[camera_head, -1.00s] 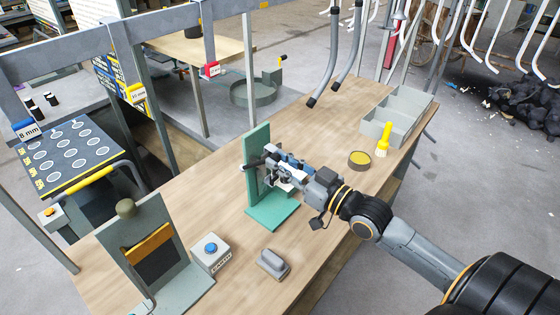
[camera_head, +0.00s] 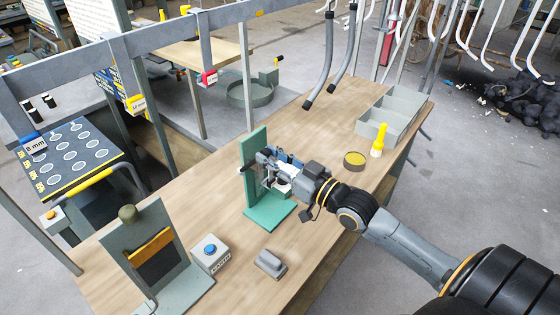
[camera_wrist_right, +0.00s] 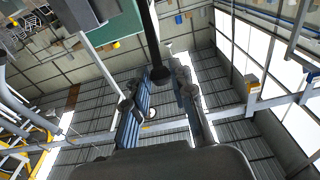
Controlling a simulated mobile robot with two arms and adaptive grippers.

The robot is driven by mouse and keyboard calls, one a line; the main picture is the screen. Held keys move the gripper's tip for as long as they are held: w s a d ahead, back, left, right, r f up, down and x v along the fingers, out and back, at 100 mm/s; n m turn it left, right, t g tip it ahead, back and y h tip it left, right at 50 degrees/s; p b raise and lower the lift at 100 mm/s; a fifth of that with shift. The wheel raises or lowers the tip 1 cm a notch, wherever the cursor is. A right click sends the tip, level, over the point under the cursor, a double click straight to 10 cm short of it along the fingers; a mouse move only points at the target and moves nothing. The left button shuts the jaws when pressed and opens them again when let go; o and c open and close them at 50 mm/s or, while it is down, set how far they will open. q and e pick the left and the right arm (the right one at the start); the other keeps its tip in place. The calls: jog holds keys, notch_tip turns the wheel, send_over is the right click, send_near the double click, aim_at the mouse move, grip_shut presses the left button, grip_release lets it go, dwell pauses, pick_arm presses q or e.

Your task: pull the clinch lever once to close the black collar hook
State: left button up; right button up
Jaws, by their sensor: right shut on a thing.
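The green upright stand with a green foot (camera_head: 270,218) is on the wooden bench in the head view. My right gripper (camera_head: 270,168) is at the front of its upright plate. In the right wrist view, a black rod (camera_wrist_right: 149,30), seemingly the clinch lever, runs down between the fingers of my right gripper (camera_wrist_right: 160,85), which is shut on it. The green plate (camera_wrist_right: 118,28) and a dark grey block (camera_wrist_right: 88,10) show at the top of that view. The gripper covers the middle of the stand, and I cannot make out the black collar hook. My left gripper is not in view.
A white box with a blue button (camera_head: 210,252) and a grey block (camera_head: 270,264) lie in front of the stand. A second stand (camera_head: 175,285) is at left. A yellow-topped tin (camera_head: 355,160), yellow bottle (camera_head: 378,140) and grey divided tray (camera_head: 412,104) are at right.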

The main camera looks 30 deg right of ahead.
jog(key=shift+w+a+r, duration=0.1)
jog(key=shift+w+r, duration=0.3)
jog(key=shift+r, duration=0.05)
jog(key=shift+w+a+r+p, duration=0.1)
jog(key=shift+w+r+p, duration=0.2)
jog(key=shift+r+p, duration=0.05)
jog(key=shift+w+a+r+p, duration=0.25)
jog(key=shift+w+r+p, duration=0.1)
jog(key=shift+w+r, duration=0.25)
jog(key=shift+w+f, duration=0.15)
jog(key=shift+w, duration=0.1)
jog(key=o, duration=1)
jog(key=shift+f, duration=0.1)
jog(key=shift+s, duration=0.1)
jog(key=shift+f, duration=0.1)
